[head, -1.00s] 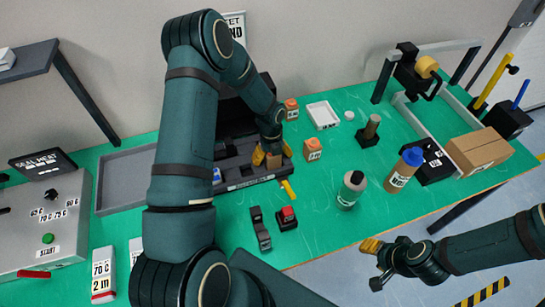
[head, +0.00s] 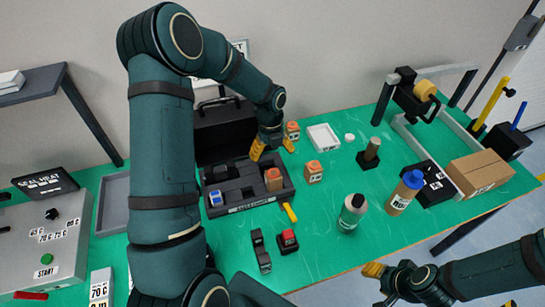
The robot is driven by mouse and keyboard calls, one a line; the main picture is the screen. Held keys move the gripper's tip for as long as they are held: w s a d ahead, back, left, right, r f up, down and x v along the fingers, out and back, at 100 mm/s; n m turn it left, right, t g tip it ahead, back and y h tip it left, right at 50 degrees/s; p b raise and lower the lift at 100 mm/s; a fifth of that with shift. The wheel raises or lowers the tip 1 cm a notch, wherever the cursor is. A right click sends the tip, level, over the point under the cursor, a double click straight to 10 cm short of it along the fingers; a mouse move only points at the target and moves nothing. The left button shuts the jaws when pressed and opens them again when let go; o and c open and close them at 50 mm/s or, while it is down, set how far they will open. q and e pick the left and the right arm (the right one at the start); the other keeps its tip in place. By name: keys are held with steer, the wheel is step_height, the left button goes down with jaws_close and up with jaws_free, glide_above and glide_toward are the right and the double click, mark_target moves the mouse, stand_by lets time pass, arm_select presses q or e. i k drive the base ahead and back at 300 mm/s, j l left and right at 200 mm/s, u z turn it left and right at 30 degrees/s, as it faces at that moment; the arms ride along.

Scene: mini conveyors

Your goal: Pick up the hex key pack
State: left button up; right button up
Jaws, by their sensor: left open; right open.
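An open black tool case (head: 290,192) stands on the green bench with foam compartments inside. An orange-brown block (head: 273,179) stands in its right compartment, and a blue-and-white item (head: 216,198) sits at its left. I cannot tell which object is the hex key pack, as labels are too small to read. My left gripper (head: 272,148) is open and empty, its yellow fingertips spread above the back right of the case, apart from the block. My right gripper (head: 377,285) is open, low at the right by the bench's front edge.
Two orange labelled boxes (head: 313,172) stand right of the case, one behind the other. A green bottle (head: 352,212), a blue-capped bottle (head: 404,193), a red-button box (head: 288,241) and a white tray (head: 323,137) stand nearby. My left arm covers part of the left bench.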

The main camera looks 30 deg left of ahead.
mark_target(288, 236)
steer(key=k, duration=1)
